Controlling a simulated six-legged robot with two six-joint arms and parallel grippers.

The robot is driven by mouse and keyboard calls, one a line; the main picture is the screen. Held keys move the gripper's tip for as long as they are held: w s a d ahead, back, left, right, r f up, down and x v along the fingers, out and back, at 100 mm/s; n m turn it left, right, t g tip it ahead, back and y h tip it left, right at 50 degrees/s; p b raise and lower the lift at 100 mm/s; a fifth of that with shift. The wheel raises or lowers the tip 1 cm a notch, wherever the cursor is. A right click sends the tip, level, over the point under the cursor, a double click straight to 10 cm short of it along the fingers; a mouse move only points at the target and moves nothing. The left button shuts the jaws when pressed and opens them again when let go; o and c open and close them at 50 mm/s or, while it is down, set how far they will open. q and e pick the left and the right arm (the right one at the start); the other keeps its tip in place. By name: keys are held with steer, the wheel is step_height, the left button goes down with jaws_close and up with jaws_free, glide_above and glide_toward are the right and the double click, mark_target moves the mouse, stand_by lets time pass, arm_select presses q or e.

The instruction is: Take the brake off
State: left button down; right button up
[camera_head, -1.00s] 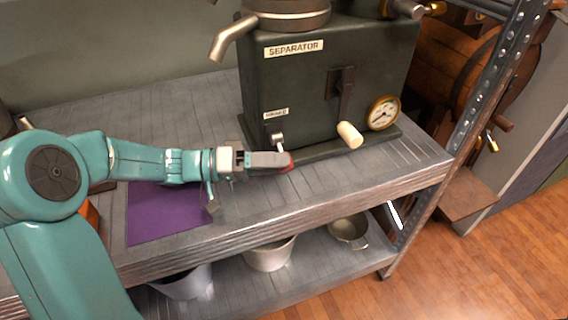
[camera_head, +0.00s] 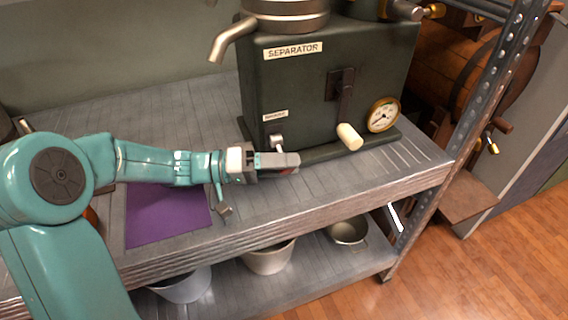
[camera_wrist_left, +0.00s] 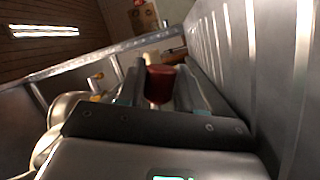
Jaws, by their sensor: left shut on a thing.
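The dark green separator (camera_head: 310,85) stands on the grey shelf. Low on its front, under a small label (camera_head: 275,116) too small to read, is a short brake lever (camera_head: 277,142) with a pale metal stem. My left gripper (camera_head: 284,162) is at this lever, in front of the machine. In the left wrist view a dark red knob (camera_wrist_left: 160,80) sits between the two fingers, which are shut on it. In the head view the fingers hide most of the knob. My right gripper is in neither view.
A crank with a cream handle (camera_head: 349,137) and a round gauge (camera_head: 383,115) are on the machine's front, right of my gripper. A purple mat (camera_head: 165,213) lies on the shelf at left. Pots (camera_head: 268,258) stand on the lower shelf. A metal post (camera_head: 470,130) is at right.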

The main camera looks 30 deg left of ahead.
arm_select(q)
steer(key=n, duration=0.1)
steer(key=r+n, duration=0.1)
steer(key=shift+s+d+r+n+t, duration=0.15)
steer(key=shift+n+t, duration=0.15)
steer(key=shift+n, duration=0.1)
steer(key=r+n+t, duration=0.1)
steer(key=n, duration=0.2)
steer(key=shift+r+h, duration=0.2)
steer(key=shift+h, duration=0.2)
steer(key=r+n+t+p, duration=0.1)
steer(key=n, duration=0.1)
steer(key=shift+r+n, duration=0.1)
steer(key=shift+n, duration=0.3)
steer(key=shift+w+a+r+n+t+p, duration=0.15)
steer(key=shift+r+n+t+p, duration=0.2)
steer(key=shift+n, duration=0.45)
steer(key=shift+w+a+r+n+t+p, duration=0.1)
steer(key=shift+n+t+p, duration=0.25)
steer(key=shift+n, duration=0.45)
steer(key=c, duration=1.1)
jaws_free()
steer(key=v, duration=0.7)
steer(key=shift+s+a+p, duration=0.2)
steer(key=shift+p, duration=0.2)
